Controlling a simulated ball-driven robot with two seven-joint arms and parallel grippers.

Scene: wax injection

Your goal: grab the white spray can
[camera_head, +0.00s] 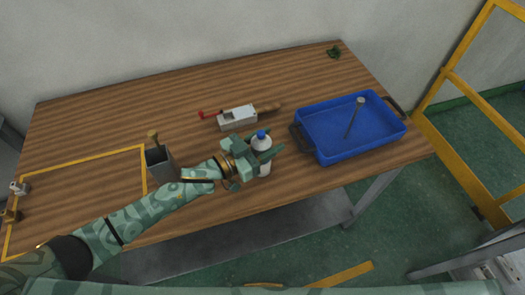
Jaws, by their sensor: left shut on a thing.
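The white spray can (265,168) with a blue top stands upright on the wooden table, near its front edge and left of the blue tray. My left gripper (262,148) reaches in from the left and is shut on the can, with its fingers around the upper body. The fingers hide part of the can's middle. My right gripper is not in view.
A blue tray (365,148) holding a thin tool stands to the right. A grey metal block (238,118) with a wooden handle lies behind the can. The table's (90,120) back left is clear.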

